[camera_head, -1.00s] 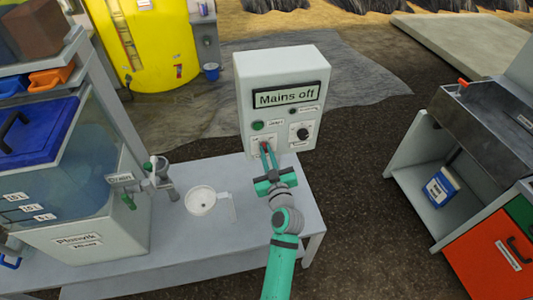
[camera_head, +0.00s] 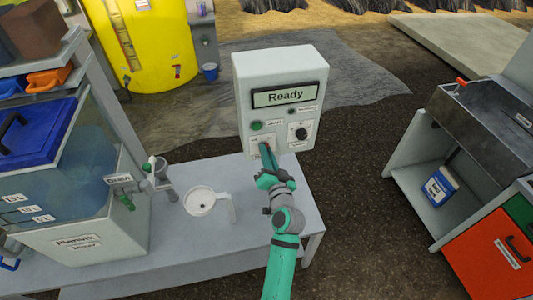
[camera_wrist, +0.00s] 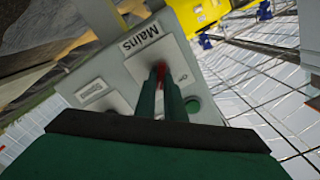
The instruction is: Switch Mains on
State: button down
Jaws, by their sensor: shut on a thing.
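The white control box (camera_head: 281,75) stands on the right end of the grey bench. Its display (camera_head: 289,96) reads "Ready". My gripper (camera_head: 265,147) is at the lower left of the box's front, shut on the red Mains switch handle. In the wrist view, the red handle (camera_wrist: 161,76) shows between the green fingertips, on a plate (camera_wrist: 150,55) labelled "Mains". The fingers hide much of the handle. A green button (camera_head: 256,126) sits above the switch, and a black knob (camera_head: 301,133) is to the right.
A white measuring cup (camera_head: 201,201) stands on the bench (camera_head: 258,227) left of my arm. A tank with a blue lid (camera_head: 32,140) and a tap is at the left. A grey cabinet (camera_head: 450,190) stands at the right, across open ground.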

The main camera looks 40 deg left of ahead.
jog(key=shift+d+m, duration=0.1)
jog(key=shift+m, duration=0.5)
jog(key=c, duration=1.8)
grip_release()
jog(key=shift+c, duration=0.2)
jog(key=v, duration=1.1)
jog(key=shift+f, duration=0.15)
